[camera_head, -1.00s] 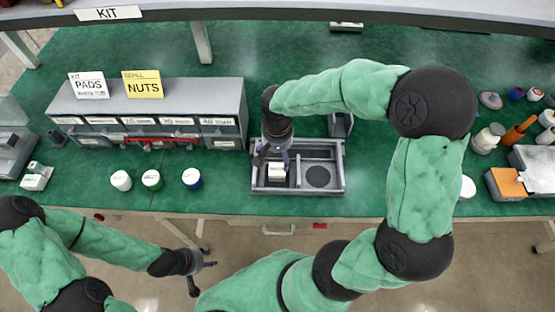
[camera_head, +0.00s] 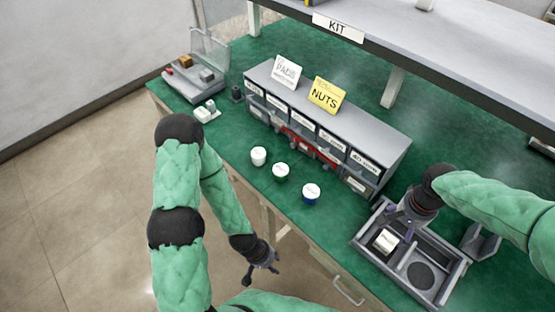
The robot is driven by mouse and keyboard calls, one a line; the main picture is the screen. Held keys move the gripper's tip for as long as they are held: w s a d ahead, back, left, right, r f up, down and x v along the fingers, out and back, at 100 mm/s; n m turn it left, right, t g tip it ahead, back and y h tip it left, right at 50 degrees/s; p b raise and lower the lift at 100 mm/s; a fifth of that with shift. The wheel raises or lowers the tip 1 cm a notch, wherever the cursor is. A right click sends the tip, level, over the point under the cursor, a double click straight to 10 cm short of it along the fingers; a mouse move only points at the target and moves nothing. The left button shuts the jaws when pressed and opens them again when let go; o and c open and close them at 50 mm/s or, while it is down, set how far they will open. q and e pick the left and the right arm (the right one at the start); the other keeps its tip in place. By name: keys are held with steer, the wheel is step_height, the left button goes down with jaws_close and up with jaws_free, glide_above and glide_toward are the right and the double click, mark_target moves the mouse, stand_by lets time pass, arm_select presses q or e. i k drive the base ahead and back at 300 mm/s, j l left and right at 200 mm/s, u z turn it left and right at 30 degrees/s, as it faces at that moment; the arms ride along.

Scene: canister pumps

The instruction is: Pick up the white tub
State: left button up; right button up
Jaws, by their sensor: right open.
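Three small tubs stand upright in a row on the green table in the head view. My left gripper (camera_head: 262,276) is open and empty, off the table's front edge and well in front of the tubs. My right gripper (camera_head: 391,229) is open above the left compartment of a grey tray (camera_head: 447,291). A small whitish block-like item (camera_head: 386,241) lies in that compartment below its fingers; I cannot tell if they touch.
A grey bin rack (camera_head: 375,140) with PADS and NUTS signs stands behind the tubs. A shelf with a KIT label (camera_head: 338,27) overhangs the back. A grey device (camera_head: 195,80) is at the far left. The table in front of the tubs is clear.

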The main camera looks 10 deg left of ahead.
mark_target(258, 154)
steer(key=i+j+u, duration=0.2)
steer(key=j+u, duration=0.25)
steer(key=i+j+u, duration=0.2)
steer(key=u, duration=0.3)
steer(key=i+j+u, duration=0.15)
steer(key=u, duration=0.3)
steer(key=i, duration=0.1)
